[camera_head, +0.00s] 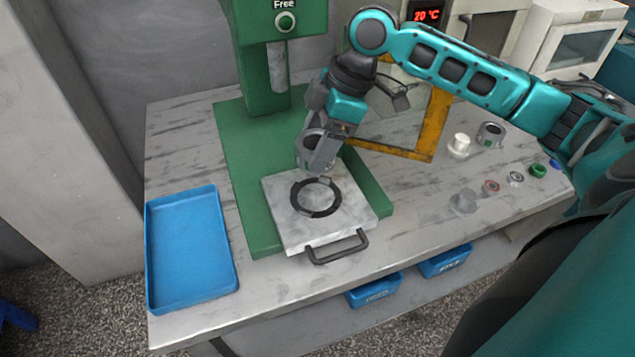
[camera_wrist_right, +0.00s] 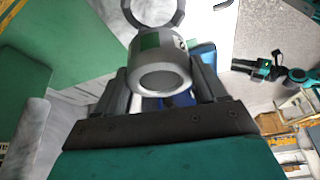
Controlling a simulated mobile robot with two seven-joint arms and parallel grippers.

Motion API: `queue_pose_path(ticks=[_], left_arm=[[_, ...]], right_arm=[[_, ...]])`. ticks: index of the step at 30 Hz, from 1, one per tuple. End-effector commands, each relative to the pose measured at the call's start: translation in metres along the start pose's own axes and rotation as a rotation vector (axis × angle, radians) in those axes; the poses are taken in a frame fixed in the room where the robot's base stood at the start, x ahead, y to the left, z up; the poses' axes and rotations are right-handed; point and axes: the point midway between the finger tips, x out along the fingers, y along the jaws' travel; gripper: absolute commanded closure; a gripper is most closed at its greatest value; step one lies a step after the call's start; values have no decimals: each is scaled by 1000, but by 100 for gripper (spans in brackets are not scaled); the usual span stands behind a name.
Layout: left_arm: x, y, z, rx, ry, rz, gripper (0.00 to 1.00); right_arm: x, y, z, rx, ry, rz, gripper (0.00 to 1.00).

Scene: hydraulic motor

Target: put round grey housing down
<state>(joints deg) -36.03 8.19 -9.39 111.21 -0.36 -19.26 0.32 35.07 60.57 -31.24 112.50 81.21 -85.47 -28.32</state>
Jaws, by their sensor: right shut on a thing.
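The round grey housing (camera_head: 311,144) is held in my right gripper (camera_head: 320,157), above the rear part of the light metal plate (camera_head: 279,222) of the green press. In the right wrist view the housing (camera_wrist_right: 158,62) sits between the two fingers (camera_wrist_right: 160,88), its round open end facing the camera and a green patch on its side. A black ring (camera_head: 336,204) lies on the plate, in front of and below the housing; part of it shows in the wrist view (camera_wrist_right: 177,18). A small teal and dark arm end (camera_wrist_right: 262,69), apparently my left, shows at right there; its jaw state is unclear.
The green press column (camera_head: 258,75) stands behind the plate, which has a dark handle (camera_head: 338,248) in front. A blue tray (camera_head: 190,250) lies empty at left. A yellow frame (camera_head: 432,125) and several small parts, including a white one (camera_head: 460,143), are at right.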

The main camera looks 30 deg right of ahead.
Motion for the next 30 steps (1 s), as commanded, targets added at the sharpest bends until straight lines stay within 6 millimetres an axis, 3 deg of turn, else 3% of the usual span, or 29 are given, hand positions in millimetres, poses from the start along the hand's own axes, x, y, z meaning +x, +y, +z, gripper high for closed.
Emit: queue_pose_path(ticks=[4, 14, 19, 30], left_arm=[[4, 0, 5, 0, 0, 0, 57], [7, -1, 5, 1, 6, -1, 57], [9, -1, 7, 1, 8, -2, 57], [9, -1, 6, 1, 7, -3, 57]], right_arm=[[32, 0, 13, 1, 1, -1, 75], [58, 0, 24, 1, 1, 0, 75], [82, 0, 34, 1, 1, -1, 75], [88, 0, 36, 0, 2, 2, 75]])
